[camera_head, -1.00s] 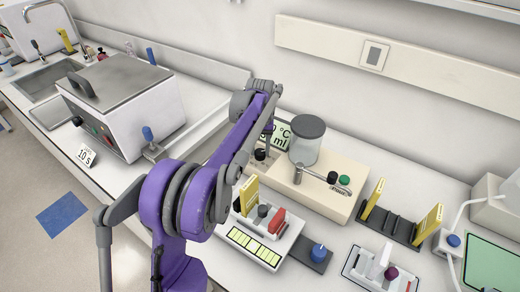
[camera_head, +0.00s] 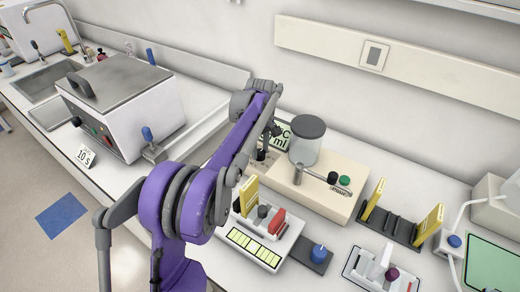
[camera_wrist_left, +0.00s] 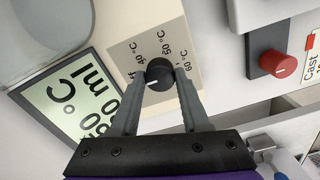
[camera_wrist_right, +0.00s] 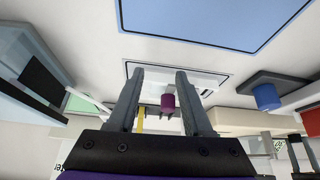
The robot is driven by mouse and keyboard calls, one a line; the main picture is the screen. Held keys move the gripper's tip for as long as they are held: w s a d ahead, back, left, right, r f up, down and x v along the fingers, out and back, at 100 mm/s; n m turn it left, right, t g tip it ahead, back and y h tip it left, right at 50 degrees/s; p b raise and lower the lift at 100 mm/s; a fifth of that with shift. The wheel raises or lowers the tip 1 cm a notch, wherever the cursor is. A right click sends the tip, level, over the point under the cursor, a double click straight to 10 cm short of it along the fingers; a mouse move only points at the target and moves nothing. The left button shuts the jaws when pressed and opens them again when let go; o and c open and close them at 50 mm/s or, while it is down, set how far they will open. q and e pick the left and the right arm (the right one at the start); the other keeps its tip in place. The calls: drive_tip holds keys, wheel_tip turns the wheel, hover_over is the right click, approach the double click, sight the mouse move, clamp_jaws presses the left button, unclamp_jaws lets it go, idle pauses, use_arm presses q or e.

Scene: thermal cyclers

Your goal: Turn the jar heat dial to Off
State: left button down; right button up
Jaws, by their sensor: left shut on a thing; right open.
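The pointer line lies toward the lower left in the left wrist view, near that label. My left gripper (camera_wrist_left: 158,82) is shut on the dial, one finger on each side. In the head view my left arm partly covers this spot. My right gripper (camera_wrist_right: 157,80) is open and empty in the right wrist view.
A display (camera_wrist_left: 70,100) stands beside the dial, and the lidded glass jar (camera_head: 306,142) is on the unit. A red knob (camera_wrist_left: 285,65) sits to the right in the left wrist view. A purple knob (camera_wrist_right: 168,103) shows beyond my right fingers.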

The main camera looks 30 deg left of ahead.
sight(259, 152)
idle(0.4)
use_arm(q)
drive_tip(key=shift+c, duration=1.9)
unclamp_jaws()
wheel_tip(259, 152, up, 11)
drive_tip(key=shift+p, duration=0.35)
drive_tip(key=shift+f, duration=0.1)
